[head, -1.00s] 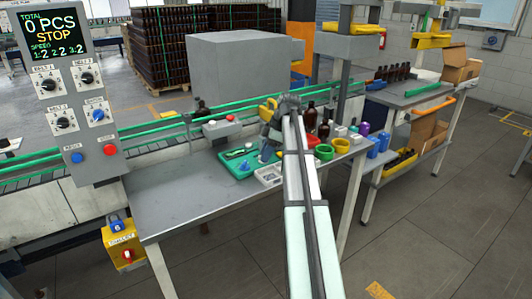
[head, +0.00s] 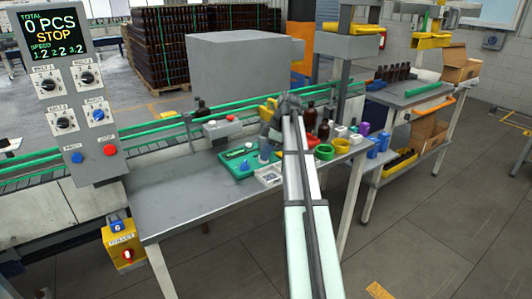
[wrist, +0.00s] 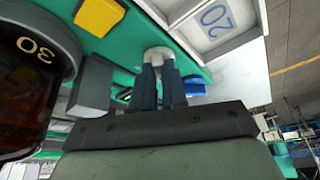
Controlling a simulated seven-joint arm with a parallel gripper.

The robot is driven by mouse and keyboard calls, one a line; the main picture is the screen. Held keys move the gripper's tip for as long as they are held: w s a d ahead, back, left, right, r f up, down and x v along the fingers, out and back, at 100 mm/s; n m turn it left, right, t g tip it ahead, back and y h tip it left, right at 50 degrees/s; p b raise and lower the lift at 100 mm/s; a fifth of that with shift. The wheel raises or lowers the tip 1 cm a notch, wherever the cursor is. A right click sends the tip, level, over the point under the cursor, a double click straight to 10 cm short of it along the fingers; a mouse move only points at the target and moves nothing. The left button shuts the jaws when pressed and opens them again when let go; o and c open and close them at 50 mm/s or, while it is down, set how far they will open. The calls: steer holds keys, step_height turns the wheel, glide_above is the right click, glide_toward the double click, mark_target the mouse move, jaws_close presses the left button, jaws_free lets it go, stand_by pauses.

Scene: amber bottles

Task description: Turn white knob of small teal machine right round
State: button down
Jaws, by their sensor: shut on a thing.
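In the wrist view, my gripper (wrist: 160,78) has its two dark fingers shut on a small white knob (wrist: 157,53). The fingers cover part of the knob. The teal body (wrist: 128,48) shows around the knob, and a blue part (wrist: 194,86) lies just right of the fingers. I cannot read the knob's angle.
A large amber bottle (wrist: 28,85) marked 30 stands close at the left of the wrist view. A yellow block (wrist: 99,14) and a white tray (wrist: 232,42) marked 20 are near. Green and yellow rings lie right of my arm. The bench (head: 185,195) is clear at left.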

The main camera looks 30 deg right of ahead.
steer(key=m, duration=0.2)
steer(key=m+t+h, duration=0.1)
steer(key=m, duration=0.3)
steer(key=shift+s+a+t+h, duration=0.2)
steer(key=shift+a+t+h, duration=0.1)
steer(key=shift+h, duration=0.1)
steer(key=m+h, duration=0.1)
steer(key=m, duration=0.2)
steer(key=m+h, duration=0.1)
steer(key=m, duration=0.2)
steer(key=shift+a+t+h, duration=0.2)
steer(key=shift+t+h, duration=0.1)
steer(key=m+h, duration=0.1)
steer(key=m, duration=0.2)
steer(key=m+h, duration=0.1)
steer(key=m, duration=0.2)
steer(key=shift+w+a+m+g, duration=0.2)
steer(key=shift+m+g, duration=0.1)
steer(key=shift+g, duration=0.1)
steer(key=m+g, duration=0.1)
steer(key=m, duration=0.2)
steer(key=m+g+h, duration=0.1)
steer(key=m, duration=0.2)
steer(key=shift+w+a+h, duration=0.1)
steer(key=shift+h, duration=0.2)
steer(key=c, duration=1.2)
jaws_free()
steer(key=shift+o, duration=0.2)
